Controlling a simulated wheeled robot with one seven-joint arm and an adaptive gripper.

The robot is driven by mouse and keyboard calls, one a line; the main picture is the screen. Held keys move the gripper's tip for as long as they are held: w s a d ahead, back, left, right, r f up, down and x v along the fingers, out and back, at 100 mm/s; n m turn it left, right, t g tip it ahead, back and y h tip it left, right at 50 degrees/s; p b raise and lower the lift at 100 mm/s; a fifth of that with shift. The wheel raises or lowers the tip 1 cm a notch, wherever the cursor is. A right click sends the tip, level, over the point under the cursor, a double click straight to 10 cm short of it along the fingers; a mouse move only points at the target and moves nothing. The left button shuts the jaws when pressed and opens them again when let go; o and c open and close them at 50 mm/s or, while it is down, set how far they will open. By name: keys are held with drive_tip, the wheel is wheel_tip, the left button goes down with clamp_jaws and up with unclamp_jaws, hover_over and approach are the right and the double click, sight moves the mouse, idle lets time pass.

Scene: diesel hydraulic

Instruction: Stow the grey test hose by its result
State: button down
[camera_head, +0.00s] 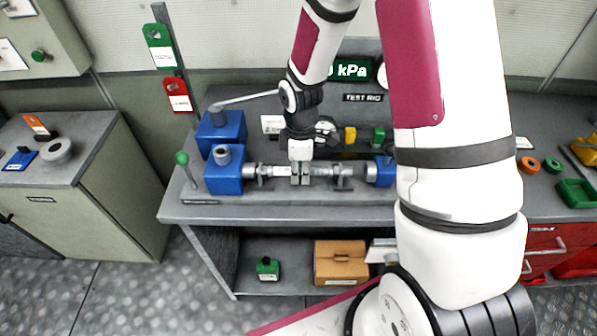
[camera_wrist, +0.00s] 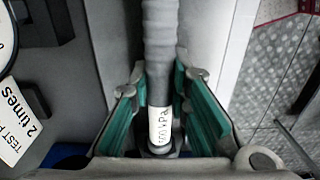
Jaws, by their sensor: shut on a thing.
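The grey test hose (camera_head: 342,171) lies across the test rig between blue blocks, at the front of the bench. In the wrist view the ribbed grey hose (camera_wrist: 160,60) runs down the middle, with a white label (camera_wrist: 160,125) that seems to read 600 kPa. My gripper (camera_head: 300,178) reaches down from above and is shut on the hose. Its green-padded fingers stand on either side of the hose in the wrist view (camera_wrist: 165,105). The left blue block (camera_head: 223,171) and the right blue block (camera_head: 380,171) are at the hose's ends; my arm partly hides the right one.
A green card (camera_head: 159,46) and a red card (camera_head: 178,95) hang on a post. A green-knobbed lever (camera_head: 183,160) stands at the left bench edge. The kPa display (camera_head: 350,69) is partly hidden. A cardboard box (camera_head: 340,264) sits on the lower shelf; a green bin (camera_head: 577,193) stands right.

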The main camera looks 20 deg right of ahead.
drive_tip(key=shift+s+d+p, duration=0.2)
drive_tip(key=shift+d, duration=0.3)
drive_tip(key=shift+s+d+p, duration=0.15)
drive_tip(key=shift+s+d, duration=0.05)
drive_tip(key=shift+d, duration=0.25)
drive_tip(key=shift+r+p, duration=1.8)
drive_tip(key=shift+r, duration=2.7)
